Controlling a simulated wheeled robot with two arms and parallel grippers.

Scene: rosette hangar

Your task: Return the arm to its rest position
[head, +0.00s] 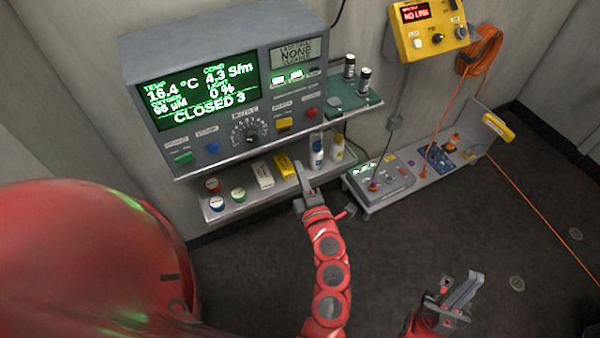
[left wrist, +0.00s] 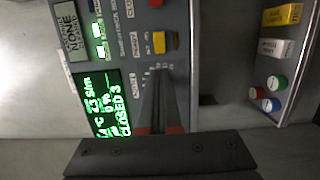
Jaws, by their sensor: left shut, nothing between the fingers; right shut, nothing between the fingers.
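My left arm reaches up from the bottom of the head view. Its gripper (head: 299,172) is shut and empty, in front of the lower shelf and below the instrument panel. In the left wrist view, which is turned sideways, the shut fingers (left wrist: 160,82) overlap the panel's dial area. My right gripper (head: 468,284) is low at the right over the dark floor, shut with nothing in it. The instrument panel (head: 222,79) has a lit screen reading "CLOSED 3", a dial and coloured buttons; it also shows in the left wrist view (left wrist: 119,70).
The lower shelf (head: 216,215) holds round-capped jars, white and yellow boxes and bottles. A green board with dark vials (head: 349,67) stands right of the panel. A yellow "NO LINK" box (head: 428,31) hangs on the wall, with an orange cable. A low tray (head: 415,170) holds devices.

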